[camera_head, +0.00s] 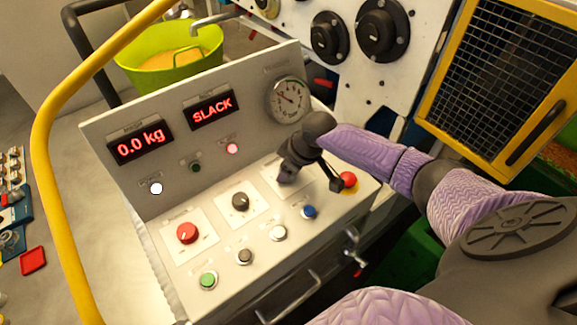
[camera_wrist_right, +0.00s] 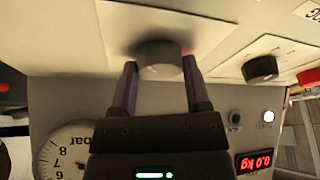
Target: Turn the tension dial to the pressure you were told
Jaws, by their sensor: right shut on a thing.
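My right gripper (camera_head: 288,176) reaches down onto the right-hand plate of the sloping control panel (camera_head: 325,208). In the right wrist view a dark round dial (camera_wrist_right: 160,58) sits between its two fingers, and the gripper is shut on it. In the head view the gripper hides this dial. A round pressure gauge (camera_head: 289,100) stands on the upright panel behind the gripper, its needle pointing to the upper left. The gauge, marked bar, also shows in part in the right wrist view (camera_wrist_right: 68,150). My left gripper is not in view.
A black knob (camera_head: 240,202) and a red knob (camera_head: 187,233) sit left of my gripper. A red button (camera_head: 348,180) is close on its right, a blue button (camera_head: 309,212) in front. Displays read 0.0 kg (camera_head: 140,142) and SLACK (camera_head: 212,109). A yellow rail (camera_head: 45,170) curves at left.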

